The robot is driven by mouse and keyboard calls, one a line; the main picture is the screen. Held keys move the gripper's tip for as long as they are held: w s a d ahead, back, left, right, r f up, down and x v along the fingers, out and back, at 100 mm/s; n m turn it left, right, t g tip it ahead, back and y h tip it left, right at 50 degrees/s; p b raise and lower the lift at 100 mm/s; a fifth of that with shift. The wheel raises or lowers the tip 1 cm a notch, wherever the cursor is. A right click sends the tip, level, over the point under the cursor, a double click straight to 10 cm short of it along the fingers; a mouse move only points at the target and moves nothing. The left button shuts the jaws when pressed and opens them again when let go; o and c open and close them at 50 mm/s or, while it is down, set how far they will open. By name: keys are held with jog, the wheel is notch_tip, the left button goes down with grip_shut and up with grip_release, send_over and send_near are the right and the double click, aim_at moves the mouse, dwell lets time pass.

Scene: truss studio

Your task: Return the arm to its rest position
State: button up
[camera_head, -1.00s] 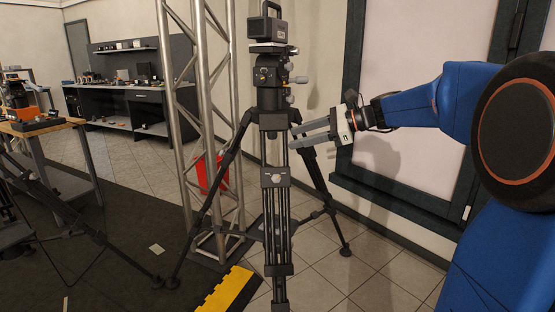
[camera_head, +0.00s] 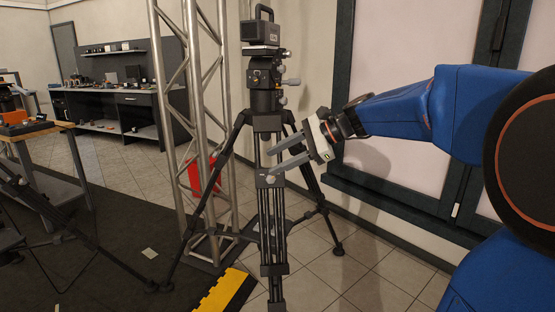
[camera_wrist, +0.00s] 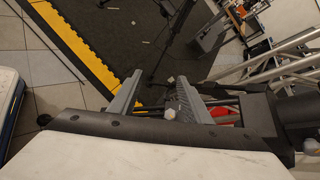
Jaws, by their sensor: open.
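My gripper (camera_head: 272,162) is open and empty in the head view. Its two grey fingers point left and slightly down, and in the picture they overlap the right side of the tripod (camera_head: 264,205). I cannot tell whether they touch it. My blue arm reaches in from the right edge. In the wrist view my gripper (camera_wrist: 158,98) shows its two fingers spread apart, with a tripod part and a pale knob between them in the picture. A camera (camera_head: 261,32) sits on top of the tripod in the head view.
A metal truss tower (camera_head: 205,150) stands just left of the tripod, with a red object (camera_head: 203,178) behind it. A yellow ramp edge (camera_head: 226,292) borders the dark mat. A window frame (camera_head: 400,197) is close behind my arm. A workbench (camera_head: 120,110) stands far left.

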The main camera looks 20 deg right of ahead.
jog(key=s+a+f+n+g+h, duration=0.1)
jog(key=s+f+n+h, duration=0.3)
jog(key=s, duration=0.4)
jog(key=s+f+n+g+h, duration=0.1)
jog(key=s+f+n, duration=0.3)
jog(key=s+f, duration=0.35)
jog(key=s+d+f+n+h, duration=0.5)
jog(key=s+f+n, duration=0.4)
jog(key=s, duration=0.5)
jog(key=shift+d+f+t, duration=0.15)
jog(key=shift+d+t, duration=0.25)
jog(key=shift+d, duration=0.3)
